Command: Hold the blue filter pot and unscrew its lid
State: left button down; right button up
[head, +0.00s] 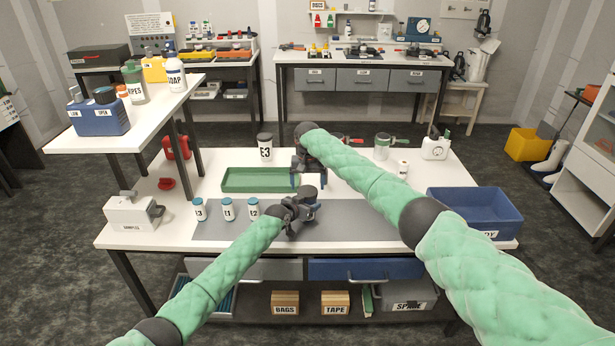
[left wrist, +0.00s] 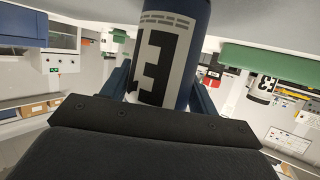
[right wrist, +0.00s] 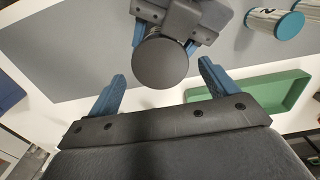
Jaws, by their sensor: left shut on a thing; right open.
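The blue filter pot (left wrist: 198,25) carries a white label reading E3. My left gripper (head: 299,211) is shut on it, with one finger on each side of the pot in the left wrist view. The pot's round dark grey lid (right wrist: 160,62) is on top; in the head view the lid (head: 308,192) shows above the left gripper. The pot's body is mostly hidden there. My right gripper (right wrist: 161,75) is open and points down above the pot. In its wrist view the lid appears between and just beyond the spread fingers; contact is not visible.
A white E3 jar (head: 265,147) stands behind the green tray (head: 232,188). Several small teal-capped jars (head: 228,209) stand left on the grey mat (head: 360,226). A blue bin (head: 474,207) is at the right. The mat between pot and bin is clear.

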aim_at(307, 190)
jog(key=shift+f, duration=1.5)
jog(key=c, duration=1)
jog(key=shift+n, duration=1.2)
jog(key=o, duration=1.1)
jog(key=shift+a, duration=0.1)
